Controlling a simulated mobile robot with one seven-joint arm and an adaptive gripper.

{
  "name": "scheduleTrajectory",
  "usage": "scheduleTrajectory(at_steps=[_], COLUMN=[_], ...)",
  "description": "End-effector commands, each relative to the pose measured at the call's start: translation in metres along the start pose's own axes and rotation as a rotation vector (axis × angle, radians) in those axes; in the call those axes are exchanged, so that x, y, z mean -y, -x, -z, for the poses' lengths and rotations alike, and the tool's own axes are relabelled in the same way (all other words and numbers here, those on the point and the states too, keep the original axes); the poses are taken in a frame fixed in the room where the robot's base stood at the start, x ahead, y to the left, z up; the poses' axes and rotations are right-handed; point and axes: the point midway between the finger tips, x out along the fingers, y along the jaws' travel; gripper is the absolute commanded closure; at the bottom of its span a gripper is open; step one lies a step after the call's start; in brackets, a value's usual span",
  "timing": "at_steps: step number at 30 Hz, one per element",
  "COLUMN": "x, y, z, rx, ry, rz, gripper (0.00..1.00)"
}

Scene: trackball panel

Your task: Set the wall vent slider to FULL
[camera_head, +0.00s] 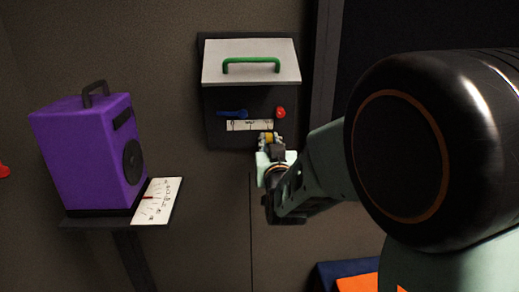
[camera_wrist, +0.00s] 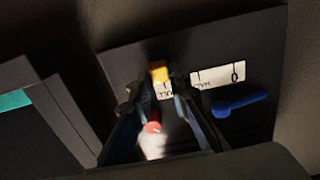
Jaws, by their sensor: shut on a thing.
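The vent slider's yellow knob (camera_head: 267,138) is on the dark wall panel below a white scale strip (camera_head: 249,125). It also shows in the wrist view (camera_wrist: 158,71), between my fingertips. The strip (camera_wrist: 217,82) reads upside down there, with 0 at the right, HALF in the middle and FULL at the left. The knob is at the FULL end and hides part of the strip. My gripper (camera_head: 274,150) is shut on the knob from below in the head view; its fingers (camera_wrist: 155,92) also show in the wrist view.
A blue lever (camera_head: 232,114) and a red knob (camera_head: 280,112) sit above the strip in the head view. A sloped light cover with a green handle (camera_head: 251,65) juts out above. A purple speaker (camera_head: 88,150) stands on a shelf at left.

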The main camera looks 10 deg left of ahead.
Motion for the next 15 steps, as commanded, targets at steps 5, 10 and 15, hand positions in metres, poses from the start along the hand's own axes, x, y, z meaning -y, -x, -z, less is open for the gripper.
scheduleTrajectory(at_steps=[5, 10, 15], x=[-0.0074, -0.0081, -0.0085], y=[0.0, -0.0001, -0.0001], z=[0.0023, 0.0027, 0.0026], rx=[-0.004, -0.004, -0.004], ry=[0.0, 0.0, 0.0], rz=[-0.002, -0.004, -0.005], gripper=[1.0, 1.0, 0.69])
